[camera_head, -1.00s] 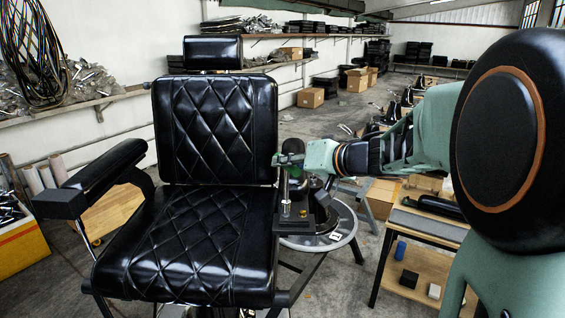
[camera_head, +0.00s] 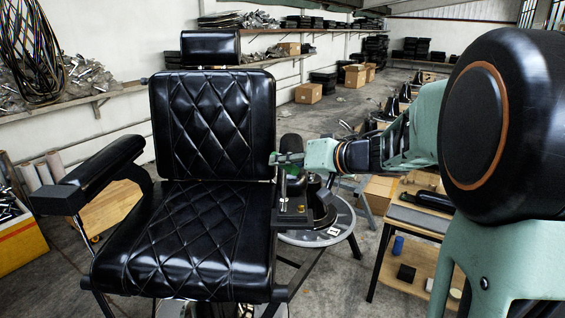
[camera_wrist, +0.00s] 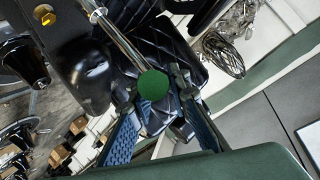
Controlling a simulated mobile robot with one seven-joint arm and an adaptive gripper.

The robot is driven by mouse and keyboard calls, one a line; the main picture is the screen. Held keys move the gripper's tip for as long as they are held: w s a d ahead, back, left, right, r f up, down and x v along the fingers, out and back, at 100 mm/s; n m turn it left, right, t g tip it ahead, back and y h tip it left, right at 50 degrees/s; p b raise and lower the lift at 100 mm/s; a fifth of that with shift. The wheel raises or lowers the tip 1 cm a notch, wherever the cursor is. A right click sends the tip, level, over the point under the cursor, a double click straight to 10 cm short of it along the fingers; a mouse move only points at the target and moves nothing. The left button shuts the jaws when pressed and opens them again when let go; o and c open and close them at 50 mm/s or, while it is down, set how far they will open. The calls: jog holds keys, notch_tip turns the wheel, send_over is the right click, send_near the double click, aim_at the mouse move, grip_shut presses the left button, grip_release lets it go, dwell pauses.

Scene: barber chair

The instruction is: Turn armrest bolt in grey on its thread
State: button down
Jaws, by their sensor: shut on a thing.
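My gripper (camera_head: 284,159) is over the right side of the black barber chair (camera_head: 210,130). In the wrist view its blue-padded fingers (camera_wrist: 151,90) are closed around the end of a long silver rod (camera_wrist: 122,42) topped by a round green disc (camera_wrist: 153,85). In the head view the rod (camera_head: 283,186) stands upright and reaches down to the black armrest bracket (camera_head: 291,222). I cannot tell whether the rod is a tool or part of the bolt. The grey bolt's thread and the rod's lower contact are hidden.
A small yellow-topped fitting (camera_wrist: 46,17) sits beside the rod on the bracket. A wooden work table (camera_head: 408,258) is on the right. The chair's other armrest (camera_head: 95,178) is on the left.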

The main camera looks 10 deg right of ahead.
jog(key=shift+w+d+f+n+g+y, duration=0.1)
jog(key=shift+d+n+g+y, duration=0.05)
jog(key=shift+n+g+y, duration=1.35)
jog(key=shift+n+g, duration=0.3)
jog(key=shift+n, duration=0.1)
jog(key=shift+a, duration=0.2)
jog(key=n+g+y, duration=0.1)
jog(key=n+g, duration=0.1)
jog(key=shift+g, duration=0.3)
jog(key=shift+n+g+y, duration=0.4)
jog(key=shift+n+g, duration=0.9)
jog(key=shift+n, duration=0.3)
